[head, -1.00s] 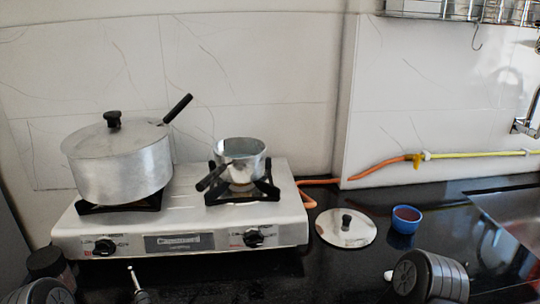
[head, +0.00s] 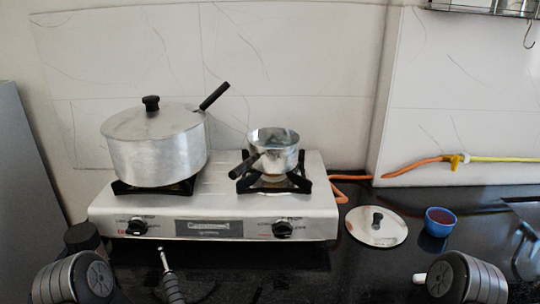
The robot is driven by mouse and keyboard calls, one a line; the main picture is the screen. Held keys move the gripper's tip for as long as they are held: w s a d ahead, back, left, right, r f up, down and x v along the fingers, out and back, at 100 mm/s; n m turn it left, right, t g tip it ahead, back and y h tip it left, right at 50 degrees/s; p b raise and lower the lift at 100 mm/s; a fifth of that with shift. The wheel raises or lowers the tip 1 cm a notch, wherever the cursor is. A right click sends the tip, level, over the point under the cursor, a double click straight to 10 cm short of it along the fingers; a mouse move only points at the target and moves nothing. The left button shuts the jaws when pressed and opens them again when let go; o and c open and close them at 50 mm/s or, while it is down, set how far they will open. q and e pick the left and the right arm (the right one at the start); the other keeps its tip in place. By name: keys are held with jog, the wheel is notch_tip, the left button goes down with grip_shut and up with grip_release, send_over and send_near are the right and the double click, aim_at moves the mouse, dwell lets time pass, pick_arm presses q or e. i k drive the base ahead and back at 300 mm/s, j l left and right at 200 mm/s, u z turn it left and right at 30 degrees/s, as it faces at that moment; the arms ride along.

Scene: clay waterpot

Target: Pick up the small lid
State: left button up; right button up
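The small lid (head: 377,228) is a flat, round silver lid with a black knob. It lies on the dark counter to the right of the stove, with nothing covering it. A larger pot (head: 158,155) on the left burner has its own lid (head: 130,120) with a black knob. A small open saucepan (head: 275,145) with a black handle sits on the right burner. Rounded, ridged parts of my two arms show at the bottom left and bottom right. No fingers of either gripper can be made out, and neither arm part touches the small lid.
A blue cup (head: 439,222) with dark red contents stands just right of the small lid. The stove (head: 215,200) borders it on the left. A slim tool with a metal tip (head: 166,262) lies in front of the stove. An orange hose (head: 415,165) runs along the back wall.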

aim_at(374, 225)
jog(key=l+u, duration=0.2)
jog(key=u, duration=0.3)
jog(key=k+l+u, duration=0.35)
jog(key=l, duration=0.3)
jog(key=k+l+u, duration=0.4)
jog(key=k+l, duration=1.1)
jog(key=k, duration=0.15)
